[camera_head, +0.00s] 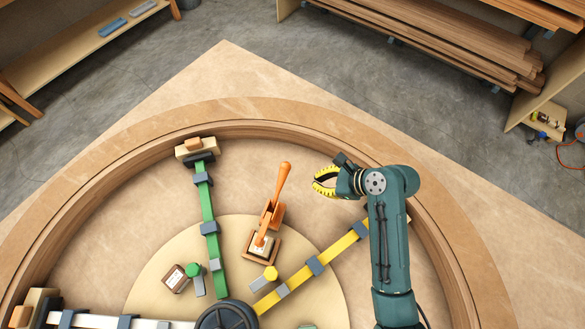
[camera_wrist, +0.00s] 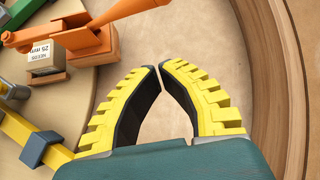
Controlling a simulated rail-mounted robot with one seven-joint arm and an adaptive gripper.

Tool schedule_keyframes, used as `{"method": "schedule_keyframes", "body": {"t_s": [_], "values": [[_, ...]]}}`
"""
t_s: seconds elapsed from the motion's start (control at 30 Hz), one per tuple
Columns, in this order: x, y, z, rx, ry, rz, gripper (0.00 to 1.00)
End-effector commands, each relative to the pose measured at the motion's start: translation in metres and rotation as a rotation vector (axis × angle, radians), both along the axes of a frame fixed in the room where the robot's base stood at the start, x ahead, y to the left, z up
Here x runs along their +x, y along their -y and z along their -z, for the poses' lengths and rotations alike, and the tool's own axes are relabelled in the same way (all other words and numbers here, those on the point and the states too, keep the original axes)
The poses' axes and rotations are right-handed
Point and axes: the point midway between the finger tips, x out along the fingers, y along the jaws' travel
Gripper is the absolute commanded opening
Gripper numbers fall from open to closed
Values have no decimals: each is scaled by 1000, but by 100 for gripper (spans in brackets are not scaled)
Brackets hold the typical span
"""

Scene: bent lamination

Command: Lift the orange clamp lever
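The orange clamp lever (camera_head: 282,183) stands on a toggle clamp in the head view, its handle tilted up and toward the back. Its lower part is an orange bracket (camera_head: 270,215) on a block with a pale label (camera_head: 261,245). In the wrist view the lever (camera_wrist: 130,10) runs along the top left, above the labelled block (camera_wrist: 42,60). My gripper (camera_head: 318,183) is to the right of the lever in the head view, apart from it. Its yellow, toothed fingers (camera_wrist: 158,68) curve toward each other with a narrow gap at the tips. Nothing is between them.
A curved wooden form (camera_head: 265,112) rings the work area. A green bar (camera_head: 207,210) is left of the clamp, and a yellow bar (camera_head: 320,262) passes below my gripper. A round dark hub (camera_head: 228,316) is at the bottom. Bare board surrounds the lever's far end.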

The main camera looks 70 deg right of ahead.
Motion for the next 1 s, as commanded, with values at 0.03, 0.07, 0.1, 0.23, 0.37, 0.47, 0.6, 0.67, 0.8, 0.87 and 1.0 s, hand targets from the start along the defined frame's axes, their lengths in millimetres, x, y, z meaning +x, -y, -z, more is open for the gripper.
{"method": "schedule_keyframes", "body": {"t_s": [0.03,0.07,0.1,0.23,0.37,0.47,0.6,0.67,0.8,0.87,1.0], "values": [[-8,4,0,2,-1,22,0],[-10,5,-1,1,0,29,0],[-11,7,-1,1,0,34,0],[-11,7,0,-1,-1,34,0],[-11,7,0,-1,-1,33,0],[-7,7,4,-1,-1,31,0],[8,9,19,-1,-1,29,0],[16,11,29,-1,-1,27,0],[39,15,51,-2,-1,28,0],[48,17,60,-3,-2,27,0],[66,19,60,-8,3,28,0]]}}
